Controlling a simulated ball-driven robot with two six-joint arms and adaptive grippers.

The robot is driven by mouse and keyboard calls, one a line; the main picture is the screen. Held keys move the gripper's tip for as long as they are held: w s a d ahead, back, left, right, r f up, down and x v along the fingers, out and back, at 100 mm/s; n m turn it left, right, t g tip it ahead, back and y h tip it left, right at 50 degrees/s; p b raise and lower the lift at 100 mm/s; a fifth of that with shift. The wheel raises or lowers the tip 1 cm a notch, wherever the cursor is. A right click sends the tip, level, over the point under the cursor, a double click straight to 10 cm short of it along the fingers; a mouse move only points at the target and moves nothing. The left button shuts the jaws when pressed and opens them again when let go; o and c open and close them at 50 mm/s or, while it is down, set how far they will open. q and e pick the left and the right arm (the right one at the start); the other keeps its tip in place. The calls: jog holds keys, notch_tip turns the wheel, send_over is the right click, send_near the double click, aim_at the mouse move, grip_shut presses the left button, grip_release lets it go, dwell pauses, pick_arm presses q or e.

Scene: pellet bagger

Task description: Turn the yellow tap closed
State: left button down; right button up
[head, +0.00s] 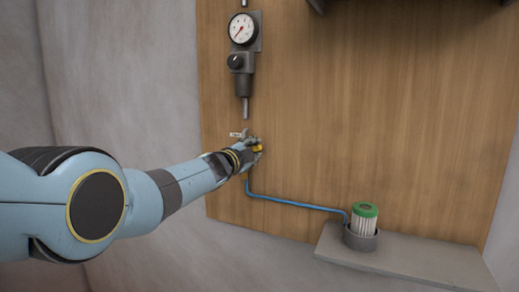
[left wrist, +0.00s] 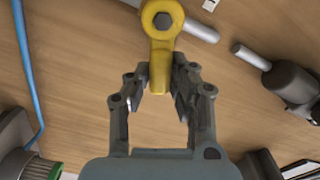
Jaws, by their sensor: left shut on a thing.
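The yellow tap (left wrist: 162,22) shows in the left wrist view at the top middle, with a dark hex bolt in its round hub and its lever pointing down the picture between my fingers. A light metal pipe stub shows behind it. My left gripper (left wrist: 159,88) is shut on the end of the tap lever. In the head view my left gripper (head: 252,150) is at the wooden panel, and only a little of the yellow tap (head: 257,148) shows past it. My right gripper is in neither view.
A gauge (head: 242,29) and dark regulator (head: 238,62) hang above the tap on the wooden panel (head: 370,110). A blue tube (head: 295,203) runs from below the tap to a green-topped filter (head: 364,222) on a grey ledge (head: 420,262).

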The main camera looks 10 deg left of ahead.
pick_arm(q)
jog(key=shift+s+d+f+m+b, duration=0.15)
jog(key=shift+f+m+b, duration=0.5)
jog(key=shift+m, duration=0.45)
jog(key=shift+w+d+f+m+b, duration=0.1)
jog(key=shift+f+m+b, duration=0.45)
jog(key=shift+m, duration=0.55)
jog(key=shift+f, duration=0.1)
jog(key=c, duration=1.2)
grip_release()
jog(key=shift+o, duration=0.2)
jog(key=shift+r, duration=0.2)
